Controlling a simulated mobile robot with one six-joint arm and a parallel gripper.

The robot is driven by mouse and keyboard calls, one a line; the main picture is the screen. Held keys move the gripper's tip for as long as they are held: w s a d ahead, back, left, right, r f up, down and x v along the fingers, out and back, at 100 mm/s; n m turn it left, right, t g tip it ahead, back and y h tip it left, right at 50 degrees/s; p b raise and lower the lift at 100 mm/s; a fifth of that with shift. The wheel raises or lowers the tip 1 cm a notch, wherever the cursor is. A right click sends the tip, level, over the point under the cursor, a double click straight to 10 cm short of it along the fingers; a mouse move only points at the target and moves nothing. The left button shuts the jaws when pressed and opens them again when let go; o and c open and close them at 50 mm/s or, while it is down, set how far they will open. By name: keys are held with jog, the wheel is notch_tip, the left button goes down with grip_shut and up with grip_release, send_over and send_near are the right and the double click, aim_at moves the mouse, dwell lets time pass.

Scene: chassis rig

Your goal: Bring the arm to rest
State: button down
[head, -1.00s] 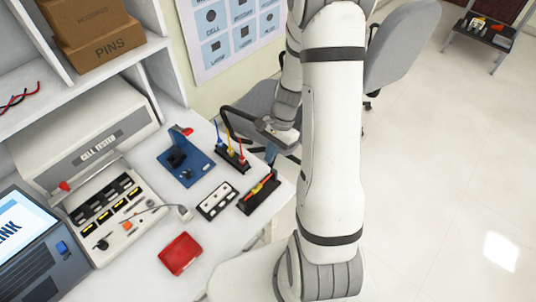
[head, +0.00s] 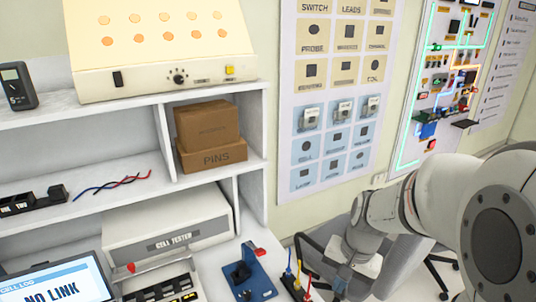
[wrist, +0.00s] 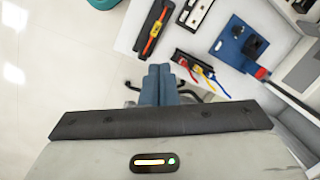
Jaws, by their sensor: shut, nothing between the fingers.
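My gripper (head: 340,287) is low at the right of the bench in the head view, beside the rack of coloured probes. In the wrist view my gripper (wrist: 159,75) shows two blue-grey fingers closed together with nothing between them. It points at the bench edge and appears apart from everything on the bench. My arm is bent at the right of the head view, its round joint cover close to the camera.
The probe rack (wrist: 197,70), the blue stand (wrist: 238,45) and the black holder with an orange-yellow tool (wrist: 155,33) are near the gripper. A chair (head: 322,242) stands behind the arm. Shelves (head: 160,97) rise at left. Open floor (wrist: 50,60) lies left in the wrist view.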

jog(key=s+a+r+n+t+h, duration=0.1)
jog(key=s+r+n+t, duration=0.2)
jog(key=s+r+n, duration=0.3)
notch_tip(320, 180, up, 3)
jog(key=s, duration=0.2)
jog(key=shift+s+a+f+h+b, duration=0.15)
jog(key=shift+s+f+h+b, duration=0.05)
jog(key=shift+s+h+b, duration=0.2)
